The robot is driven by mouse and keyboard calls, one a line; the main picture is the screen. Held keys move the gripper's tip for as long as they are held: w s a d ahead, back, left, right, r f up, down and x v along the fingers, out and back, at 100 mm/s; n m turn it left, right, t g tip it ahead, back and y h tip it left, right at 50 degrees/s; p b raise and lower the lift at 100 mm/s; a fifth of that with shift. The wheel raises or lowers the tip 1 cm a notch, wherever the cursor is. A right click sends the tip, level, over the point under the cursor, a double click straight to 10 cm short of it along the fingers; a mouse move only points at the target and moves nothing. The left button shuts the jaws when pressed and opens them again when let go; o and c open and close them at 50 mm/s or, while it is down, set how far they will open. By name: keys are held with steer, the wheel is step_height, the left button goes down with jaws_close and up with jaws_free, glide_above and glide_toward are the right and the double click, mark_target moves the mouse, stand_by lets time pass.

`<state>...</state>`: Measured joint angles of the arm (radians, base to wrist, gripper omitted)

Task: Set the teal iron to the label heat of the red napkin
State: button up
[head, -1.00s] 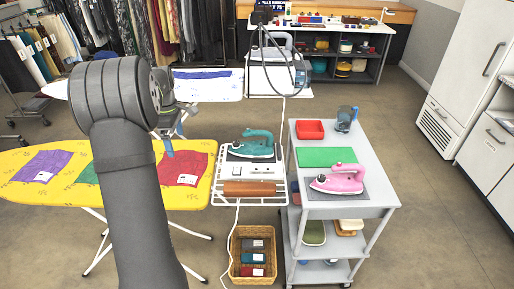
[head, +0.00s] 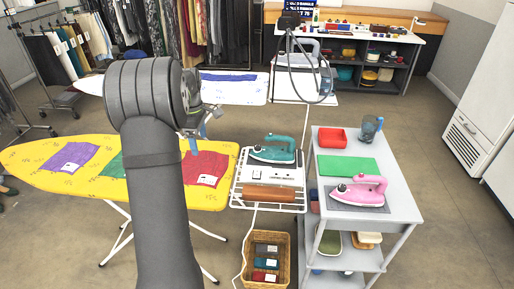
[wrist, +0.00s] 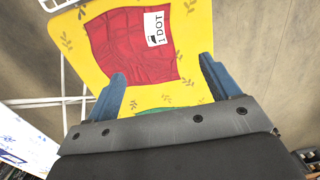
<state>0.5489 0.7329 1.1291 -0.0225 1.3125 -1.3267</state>
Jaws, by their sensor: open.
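The teal iron (head: 273,150) stands on a white wire rack at the right end of the ironing board. Its dial setting is too small to read. In the wrist view the red napkin (wrist: 128,45) has a white label (wrist: 156,28) that reads "1 DOT". My gripper (wrist: 160,85) is open and empty above the board, its blue fingers apart below the napkin in that view. In the head view my gripper (head: 203,126) is at the napkin's far edge, left of the iron.
The yellow ironing board (head: 120,193) also bears a purple napkin (head: 68,157) and a green one (head: 112,167). A wicker basket (head: 267,281) stands below the rack.

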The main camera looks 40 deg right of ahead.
steer(key=s+d+f+g+h, duration=0.1)
steer(key=s+f, duration=0.1)
steer(key=s+d+f+g+h, duration=0.1)
steer(key=s+f, duration=0.1)
steer(key=s+d+f+g+h, duration=0.1)
steer(key=s+f+g, duration=0.1)
steer(key=s+f, duration=0.1)
steer(key=shift+s, duration=0.1)
steer(key=c, duration=0.6)
steer(key=n+t+h, duration=0.8)
steer(key=n+h, duration=0.3)
steer(key=h, duration=0.4)
glide_toward(258, 148)
steer(key=d, duration=0.2)
steer(key=w+d, duration=0.1)
steer(key=d, duration=0.2)
steer(key=w+d, duration=0.1)
steer(key=d, duration=0.2)
steer(key=shift+w, duration=0.2)
steer(key=shift+c, duration=0.2)
steer(key=c, duration=1)
